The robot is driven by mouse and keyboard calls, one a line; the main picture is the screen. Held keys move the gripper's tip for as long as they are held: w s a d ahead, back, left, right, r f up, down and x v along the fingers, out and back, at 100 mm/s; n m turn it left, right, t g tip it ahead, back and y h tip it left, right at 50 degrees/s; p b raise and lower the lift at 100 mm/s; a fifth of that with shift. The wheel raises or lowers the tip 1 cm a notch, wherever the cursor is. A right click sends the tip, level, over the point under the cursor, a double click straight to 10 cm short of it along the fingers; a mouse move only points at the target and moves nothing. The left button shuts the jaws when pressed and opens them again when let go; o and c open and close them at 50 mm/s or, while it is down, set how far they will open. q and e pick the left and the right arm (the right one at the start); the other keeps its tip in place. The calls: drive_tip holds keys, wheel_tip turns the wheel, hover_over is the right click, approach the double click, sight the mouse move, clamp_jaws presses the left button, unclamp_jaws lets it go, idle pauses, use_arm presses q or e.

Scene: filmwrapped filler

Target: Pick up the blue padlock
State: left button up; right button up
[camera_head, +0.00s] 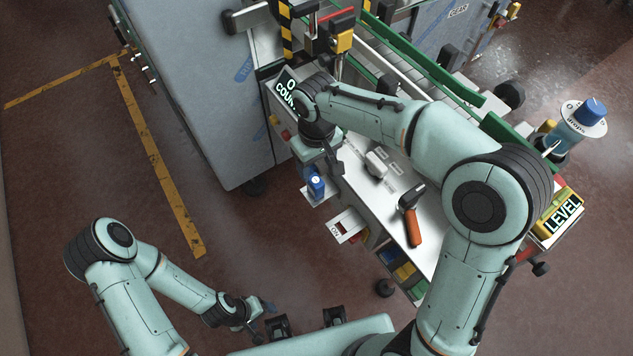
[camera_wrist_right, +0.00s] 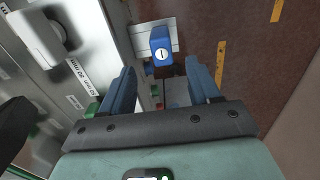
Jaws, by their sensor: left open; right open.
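The blue padlock (camera_head: 316,187) is at a small white plate (camera_head: 309,199) on the near left side of the machine. In the right wrist view the padlock (camera_wrist_right: 161,50) shows its blue body with a round white keyhole face, ahead of the fingers. My right gripper (camera_head: 327,163) is just above the padlock in the head view. In the right wrist view its blue fingers (camera_wrist_right: 160,78) are spread apart with nothing between them, and the padlock lies beyond the gap. My left gripper (camera_head: 266,309) is low and left of the machine, away from the padlock, and open.
A white worktop carries an orange-handled tool (camera_head: 411,217) and a grey-white block (camera_head: 376,163). A second white plate (camera_head: 346,226) juts out below the padlock. Colored bins (camera_head: 404,270) sit under the worktop. The floor to the left is clear, with yellow lines (camera_head: 160,160).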

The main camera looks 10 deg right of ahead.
sight(316, 180)
wheel_tip(316, 180, down, 3)
drive_tip(key=shift+s+f, duration=0.1)
drive_tip(key=shift+s, duration=0.05)
drive_tip(key=shift+f, duration=0.6)
wheel_tip(316, 180, down, 5)
drive_tip(key=shift+a+f, duration=0.1)
drive_tip(key=shift+c, duration=0.3)
clamp_jaws()
drive_tip(key=shift+r, duration=0.2)
